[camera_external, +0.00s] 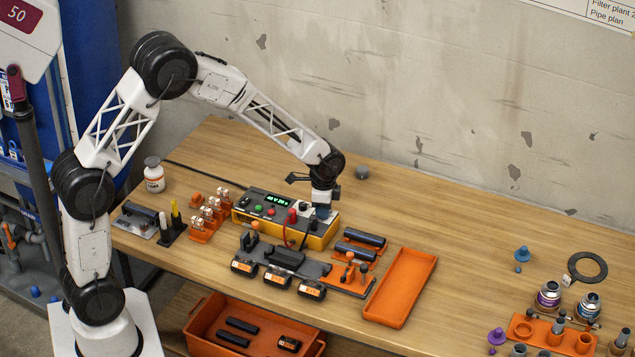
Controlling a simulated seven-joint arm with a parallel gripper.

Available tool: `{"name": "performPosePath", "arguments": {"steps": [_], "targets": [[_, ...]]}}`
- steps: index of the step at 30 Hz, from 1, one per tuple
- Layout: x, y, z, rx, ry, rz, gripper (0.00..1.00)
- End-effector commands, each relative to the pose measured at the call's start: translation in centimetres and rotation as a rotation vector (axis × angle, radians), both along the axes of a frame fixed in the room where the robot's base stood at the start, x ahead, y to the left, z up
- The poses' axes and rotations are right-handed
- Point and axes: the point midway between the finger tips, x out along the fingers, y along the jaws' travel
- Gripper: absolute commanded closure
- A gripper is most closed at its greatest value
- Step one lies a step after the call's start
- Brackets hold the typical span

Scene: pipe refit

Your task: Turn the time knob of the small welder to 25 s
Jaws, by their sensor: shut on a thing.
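The small welder (276,226) is a yellow box with a dark top panel, at the middle of the bench. Its green-lit display (277,199) is too small to read. Coloured buttons and a red plug sit on the panel. My gripper (322,213) points down at the right end of the panel and is shut on a knob there. The fingers hide most of this knob, so its pointer and any scale marks cannot be seen. I cannot tell what setting it stands at.
A clamp fixture (284,258) with several orange-labelled fittings lies in front of the welder. Dark pipes (360,236) and an empty orange tray (400,287) lie to the right. Metal fittings in an orange rack (200,231) and a white bottle (154,175) stand left.

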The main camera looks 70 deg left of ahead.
Motion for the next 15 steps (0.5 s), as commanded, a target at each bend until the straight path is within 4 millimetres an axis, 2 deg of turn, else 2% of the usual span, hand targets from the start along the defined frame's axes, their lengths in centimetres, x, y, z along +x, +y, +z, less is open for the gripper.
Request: {"name": "performPosePath", "arguments": {"steps": [15], "targets": [[0.07,0.02,0.09,0.0,-0.001,-0.441,0.98]]}}
